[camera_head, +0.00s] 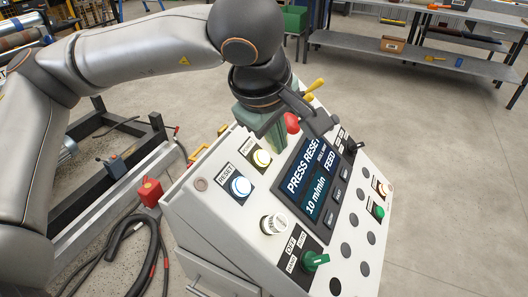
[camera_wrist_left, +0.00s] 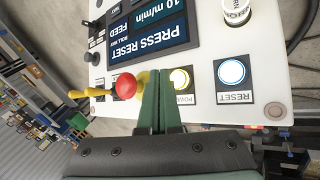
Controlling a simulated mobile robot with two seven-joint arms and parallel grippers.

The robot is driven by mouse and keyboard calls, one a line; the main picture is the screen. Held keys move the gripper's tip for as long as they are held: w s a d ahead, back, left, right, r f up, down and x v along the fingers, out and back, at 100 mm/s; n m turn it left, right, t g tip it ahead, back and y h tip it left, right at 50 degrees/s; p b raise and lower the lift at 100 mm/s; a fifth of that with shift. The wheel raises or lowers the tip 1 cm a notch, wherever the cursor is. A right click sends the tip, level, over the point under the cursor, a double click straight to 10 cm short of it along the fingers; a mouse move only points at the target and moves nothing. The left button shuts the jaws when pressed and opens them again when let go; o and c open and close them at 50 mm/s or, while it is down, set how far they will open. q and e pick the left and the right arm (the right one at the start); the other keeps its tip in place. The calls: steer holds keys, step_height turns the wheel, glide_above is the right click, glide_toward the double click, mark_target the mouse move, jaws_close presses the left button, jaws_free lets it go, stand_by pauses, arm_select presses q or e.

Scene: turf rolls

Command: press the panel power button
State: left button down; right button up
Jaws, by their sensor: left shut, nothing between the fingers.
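The panel power button (camera_head: 262,158) is a round lit yellow-white button labelled POWER on the sloped white control panel (camera_head: 190,215). It also shows in the left wrist view (camera_wrist_left: 180,78). My left gripper (camera_head: 279,146) is shut and empty, with its green fingers pointing down at the panel. In the left wrist view the fingertips (camera_wrist_left: 155,78) appear between the power button and the red mushroom button (camera_wrist_left: 126,86). I cannot tell whether they touch the panel.
A lit blue-white RESET button (camera_head: 240,186) sits beside the power button. A screen (camera_head: 308,182) reads PRESS RESET and 10 m/min. A white knob (camera_head: 274,223), a green switch (camera_head: 315,261) and a yellow lever (camera_head: 315,87) are close by. Floor is free at right.

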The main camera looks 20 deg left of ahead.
arm_select(q)
steer(key=d+r+p, duration=0.1)
steer(key=d+r, duration=0.1)
steer(key=r, duration=0.1)
steer(key=shift+d, duration=0.2)
steer(key=shift+s+f, duration=0.1)
stand_by(0.7)
